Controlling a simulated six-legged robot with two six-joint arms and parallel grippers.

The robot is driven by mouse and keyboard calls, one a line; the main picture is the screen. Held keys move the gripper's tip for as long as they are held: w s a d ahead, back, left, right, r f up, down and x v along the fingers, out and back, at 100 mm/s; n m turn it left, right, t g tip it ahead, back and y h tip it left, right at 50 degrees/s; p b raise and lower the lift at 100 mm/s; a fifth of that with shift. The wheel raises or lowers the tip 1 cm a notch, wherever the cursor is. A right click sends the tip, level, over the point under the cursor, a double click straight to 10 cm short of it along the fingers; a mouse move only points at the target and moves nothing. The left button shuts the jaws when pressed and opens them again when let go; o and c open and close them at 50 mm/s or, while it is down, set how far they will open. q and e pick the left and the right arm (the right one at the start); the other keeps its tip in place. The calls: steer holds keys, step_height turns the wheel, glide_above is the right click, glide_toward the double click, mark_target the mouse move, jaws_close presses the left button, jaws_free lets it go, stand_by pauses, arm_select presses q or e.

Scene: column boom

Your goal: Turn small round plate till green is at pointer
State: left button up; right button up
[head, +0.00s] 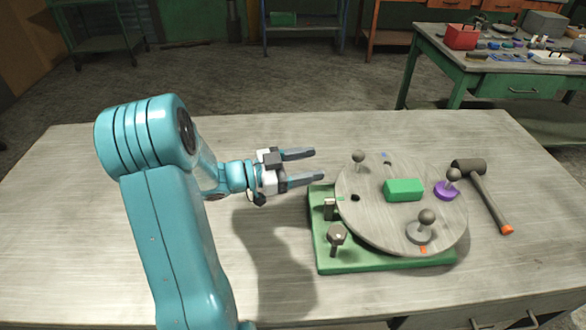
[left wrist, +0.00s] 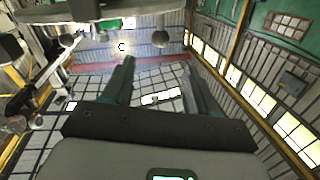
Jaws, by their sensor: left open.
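The round grey plate (head: 375,215) lies on a green square base (head: 345,264) on the table. It carries a green block (head: 404,190), a knob on a purple disc (head: 446,190), a knob on a grey disc (head: 419,233) and a small knob (head: 358,157) at its far left. An orange mark (head: 423,249) and a blue mark show at its rim. A small upright piece (head: 330,208) stands at the plate's left edge; I cannot tell if it is the pointer. My left gripper (head: 318,165) is open and empty, left of the plate, apart from it. My right gripper is out of view.
A hammer (head: 485,195) lies right of the plate. A bolt-headed post (head: 337,236) stands on the base's front left. The table's left side (head: 60,220) is clear. Behind, a green workbench (head: 455,68) holds a red box (head: 462,37) and tools.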

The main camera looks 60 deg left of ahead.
arm_select(q)
steer(key=shift+v, duration=1.8)
